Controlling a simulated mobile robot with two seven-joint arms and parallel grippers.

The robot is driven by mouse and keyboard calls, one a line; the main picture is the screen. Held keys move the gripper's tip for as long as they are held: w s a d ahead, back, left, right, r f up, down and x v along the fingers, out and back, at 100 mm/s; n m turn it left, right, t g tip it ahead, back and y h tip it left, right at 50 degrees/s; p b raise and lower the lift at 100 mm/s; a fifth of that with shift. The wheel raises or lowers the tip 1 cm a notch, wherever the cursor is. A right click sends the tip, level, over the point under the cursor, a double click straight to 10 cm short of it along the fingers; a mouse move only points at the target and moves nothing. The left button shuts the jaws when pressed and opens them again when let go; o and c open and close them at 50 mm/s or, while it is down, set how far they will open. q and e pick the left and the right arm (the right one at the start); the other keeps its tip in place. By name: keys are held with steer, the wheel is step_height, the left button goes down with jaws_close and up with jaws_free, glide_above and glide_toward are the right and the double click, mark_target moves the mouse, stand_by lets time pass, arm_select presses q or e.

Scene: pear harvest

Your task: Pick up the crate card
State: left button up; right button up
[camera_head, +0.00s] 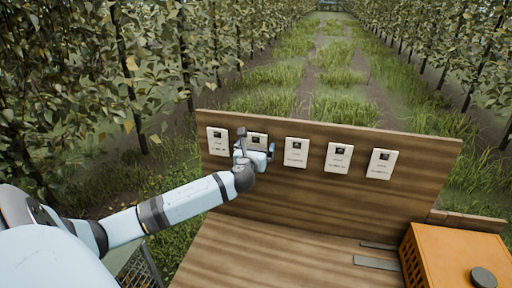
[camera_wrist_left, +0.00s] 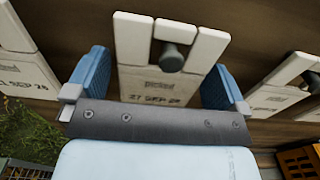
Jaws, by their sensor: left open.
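Several white crate cards hang in a row on the upright wooden board (camera_head: 330,205). The second card from the left (camera_head: 257,137) is partly hidden behind my left gripper (camera_head: 256,147). In the left wrist view this card (camera_wrist_left: 150,85) shows a grey peg at its top and a printed date reading about 27 SEP 26. My left gripper (camera_wrist_left: 156,82) is open, with one blue finger on each side of this card. Whether the fingers touch its edges I cannot tell. My right gripper is not in view.
Neighbouring cards hang close by on the left (camera_head: 218,141) and right (camera_head: 296,152). An orange crate (camera_head: 425,262) stands at the lower right, beside flat grey strips (camera_head: 378,263) on the wooden deck. The deck's middle is clear. Tree rows flank a grassy lane behind.

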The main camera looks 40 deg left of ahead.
arm_select(q)
steer(key=shift+c, duration=0.2)
steer(key=c, duration=0.8)
steer(key=shift+c, duration=0.2)
steer(key=shift+r, duration=0.2)
steer(key=b+v, duration=0.3)
steer(key=v, duration=1.5)
steer(key=shift+r, duration=0.2)
